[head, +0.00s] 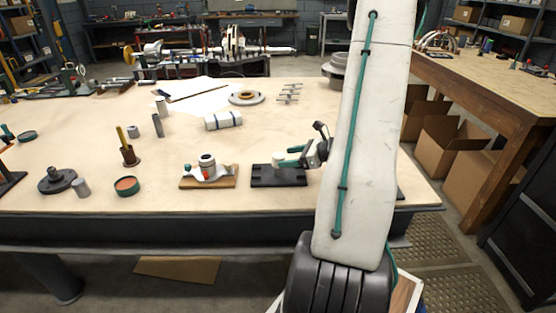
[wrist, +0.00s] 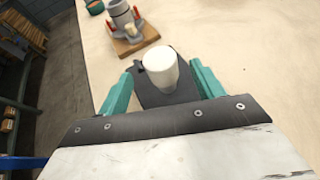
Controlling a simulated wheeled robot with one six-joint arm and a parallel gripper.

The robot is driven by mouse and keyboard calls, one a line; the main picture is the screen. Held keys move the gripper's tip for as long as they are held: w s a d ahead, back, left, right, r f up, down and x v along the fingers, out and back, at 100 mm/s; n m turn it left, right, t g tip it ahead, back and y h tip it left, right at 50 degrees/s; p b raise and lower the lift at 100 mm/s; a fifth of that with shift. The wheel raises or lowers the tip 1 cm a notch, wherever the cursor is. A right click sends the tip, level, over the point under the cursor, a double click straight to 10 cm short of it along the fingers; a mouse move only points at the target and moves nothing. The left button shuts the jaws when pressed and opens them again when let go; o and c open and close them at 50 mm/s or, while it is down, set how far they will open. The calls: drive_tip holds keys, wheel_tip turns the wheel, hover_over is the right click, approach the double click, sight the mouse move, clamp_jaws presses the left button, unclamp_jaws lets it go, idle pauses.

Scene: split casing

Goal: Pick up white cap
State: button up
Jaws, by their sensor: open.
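The white cap (wrist: 161,68) stands on a dark base plate (wrist: 152,97) in the wrist view. My gripper (wrist: 162,72) has its two teal fingers spread, one on each side of the cap. Gaps show between the fingers and the cap, and nothing is gripped. In the head view my gripper (head: 291,158) is low over the dark plate (head: 278,181) near the table's front edge.
Left of the plate, a grey metal housing with red parts (head: 207,171) sits on a wooden board (head: 190,184). A teal-rimmed round dish (head: 126,187) and a dark flanged disc (head: 57,181) lie further left. A white cylinder with dark bands (head: 223,121) lies behind. The tabletop between is mostly clear.

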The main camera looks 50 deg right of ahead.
sight(281, 157)
drive_tip(key=x, duration=0.6)
drive_tip(key=shift+w, duration=0.25)
drive_tip(key=shift+c, duration=0.4)
drive_tip(key=c, duration=1)
